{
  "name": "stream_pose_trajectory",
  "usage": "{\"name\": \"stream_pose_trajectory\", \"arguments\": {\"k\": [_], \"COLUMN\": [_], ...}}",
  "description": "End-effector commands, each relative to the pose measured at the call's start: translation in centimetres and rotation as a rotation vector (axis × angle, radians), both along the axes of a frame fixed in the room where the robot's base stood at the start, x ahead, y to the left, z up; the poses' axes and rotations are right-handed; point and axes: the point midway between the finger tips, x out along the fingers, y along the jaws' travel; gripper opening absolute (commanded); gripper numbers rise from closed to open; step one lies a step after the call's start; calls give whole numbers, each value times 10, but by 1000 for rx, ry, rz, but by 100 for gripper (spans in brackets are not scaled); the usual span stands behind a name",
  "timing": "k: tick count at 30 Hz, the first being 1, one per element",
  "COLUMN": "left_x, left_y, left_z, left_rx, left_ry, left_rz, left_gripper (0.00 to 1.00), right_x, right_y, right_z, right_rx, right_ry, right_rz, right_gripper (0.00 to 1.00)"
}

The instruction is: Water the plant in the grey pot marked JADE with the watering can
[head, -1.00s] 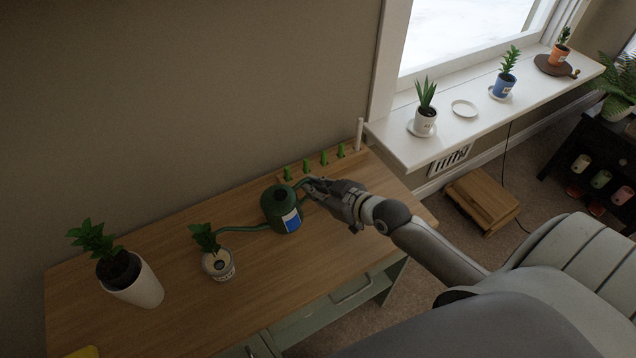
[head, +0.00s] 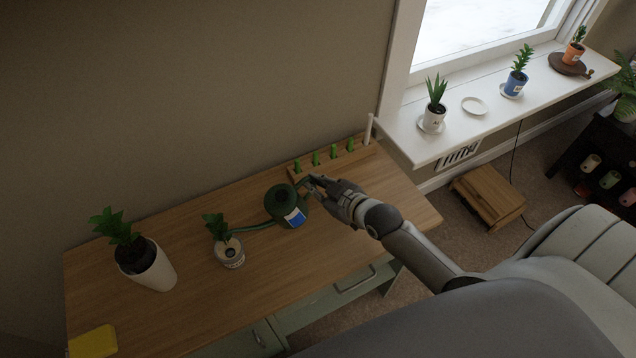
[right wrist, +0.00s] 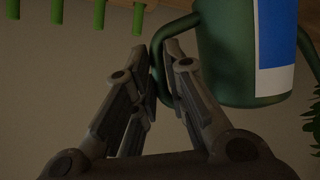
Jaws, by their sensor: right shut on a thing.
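The dark green watering can (head: 283,206) with a blue and white label is at the middle of the wooden table. My right gripper (head: 314,188) is shut on its handle, on the side away from the spout. The right wrist view shows my fingers (right wrist: 174,62) at the handle beside the can body (right wrist: 225,55). The spout points left and its tip is at the small leafy plant (head: 216,227) in a pale grey pot (head: 230,256). The pot's lettering is too small to read. No water shows. My left gripper is out of view.
A tall white pot (head: 157,272) with a plant and a yellow object (head: 93,342) are at the table's left. A wooden rack (head: 330,160) with several green pegs stands behind the can. Potted plants, one in a white pot (head: 433,119), line the windowsill.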

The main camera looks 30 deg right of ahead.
Motion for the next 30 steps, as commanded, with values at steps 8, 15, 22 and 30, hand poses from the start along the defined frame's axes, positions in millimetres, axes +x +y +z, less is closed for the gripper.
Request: {"name": "stream_pose_trajectory", "arguments": {"k": [8, 15, 22, 30], "left_x": [0, 1, 1, 1], "left_y": [0, 0, 0, 0], "left_z": [11, 20, 27, 36], "left_rx": [0, 1, 1, 1], "left_ry": [-1, -1, -1, -1], "left_rz": [1, 2, 2, 2], "left_gripper": [83, 83, 83, 83], "right_x": [1, 0, 0, 0], "right_y": [1, 2, 3, 4], "right_z": [10, 15, 20, 27], "right_rx": [-34, -67, -102, -143], "right_ry": [-10, -15, -19, -25], "right_rz": [-1, -1, -1, -1], "right_gripper": [0, 0, 0, 0]}}
